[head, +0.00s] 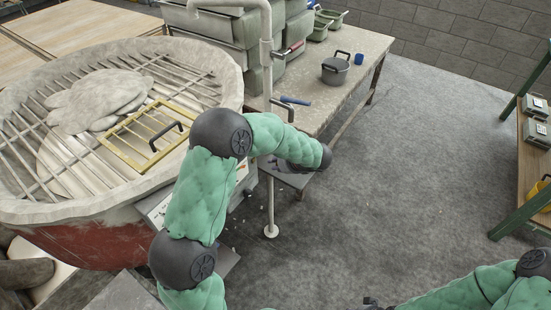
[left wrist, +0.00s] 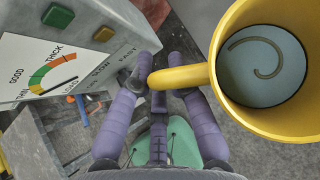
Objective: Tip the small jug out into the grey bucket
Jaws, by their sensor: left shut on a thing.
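The small jug (left wrist: 228,125) is yellow and fills the right side of the left wrist view. Its open mouth faces the camera and shows a pale blue-grey inside with a curved mark; I cannot tell whether that is liquid. My left gripper (left wrist: 160,90) has purple fingers shut on the jug's handle. A dark grey bucket-like pot (head: 335,70) with a black handle stands on the bench. Of my right arm, only links show at the lower right, with a dark end at the bottom edge.
The bench (head: 335,95) also bears a blue cup (head: 359,59), a blue-handled tool (head: 295,100) and stacked green-grey bins (head: 235,28). A pale upright pipe (head: 267,70) stands before it. A round grated vat (head: 225,70) is left.

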